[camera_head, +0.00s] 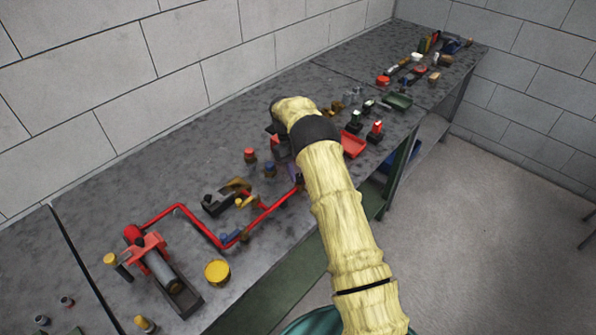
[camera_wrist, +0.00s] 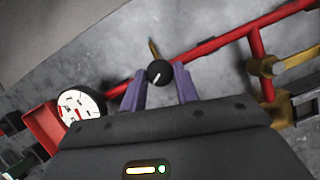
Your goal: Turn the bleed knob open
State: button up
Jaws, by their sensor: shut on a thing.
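In the head view my pale yellow arm reaches down to the bench and hides the knob. The red pipe (camera_head: 205,232) runs along the bench towards my gripper in the head view.
A white-faced gauge (camera_wrist: 80,108) sits just left of the fingers in the wrist view. A brass valve (camera_wrist: 268,68) is at its right. The grey bench (camera_head: 110,200) also holds a red tray (camera_head: 353,144) and a yellow cap (camera_head: 217,272).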

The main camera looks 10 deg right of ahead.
jog(key=o, duration=1)
jog(key=shift+c, duration=0.2)
jog(key=shift+r, duration=0.1)
